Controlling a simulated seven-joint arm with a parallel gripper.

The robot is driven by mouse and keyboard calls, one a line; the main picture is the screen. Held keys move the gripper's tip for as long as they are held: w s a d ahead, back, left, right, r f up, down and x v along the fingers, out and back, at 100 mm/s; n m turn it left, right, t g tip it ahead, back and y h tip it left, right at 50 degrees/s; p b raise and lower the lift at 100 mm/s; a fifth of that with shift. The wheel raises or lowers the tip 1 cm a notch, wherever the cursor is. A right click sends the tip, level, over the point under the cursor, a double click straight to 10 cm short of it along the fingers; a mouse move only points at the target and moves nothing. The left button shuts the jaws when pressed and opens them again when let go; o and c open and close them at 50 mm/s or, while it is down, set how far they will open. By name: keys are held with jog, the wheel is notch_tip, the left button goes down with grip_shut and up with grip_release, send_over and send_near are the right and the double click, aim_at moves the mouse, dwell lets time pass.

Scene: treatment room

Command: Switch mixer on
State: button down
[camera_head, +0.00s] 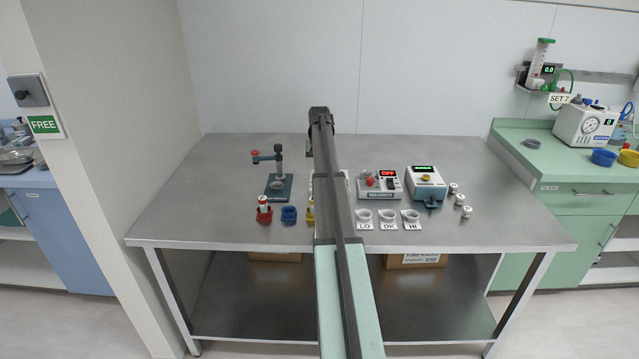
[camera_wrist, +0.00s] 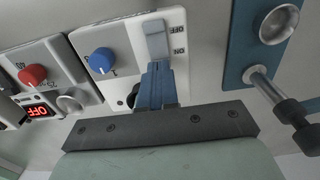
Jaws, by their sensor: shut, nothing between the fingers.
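A white device (camera_wrist: 88,42) with a blue knob (camera_wrist: 102,60) and a grey rocker switch (camera_wrist: 156,40) marked OFF and ON is in the middle of the wrist view. I cannot read a name on it that marks it as the mixer. My gripper (camera_wrist: 156,68) is shut and empty, its blue fingertips at the ON end of the switch. I cannot tell whether they touch it, or which end of the switch is down. In the head view my arm hides the gripper and nearly all of this device; a white edge (camera_head: 345,185) shows.
A device (camera_head: 380,186) with a red knob and a lit OFF display stands close beside it; its display (camera_wrist: 38,111) also shows in the wrist view. A blue-based stand (camera_head: 279,188) is on the other side. White cups (camera_head: 388,216) and coloured holders (camera_head: 289,215) stand in front.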

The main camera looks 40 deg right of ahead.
jog(key=shift+f, duration=1)
dwell(0.8)
jog(key=shift+r, duration=3.6)
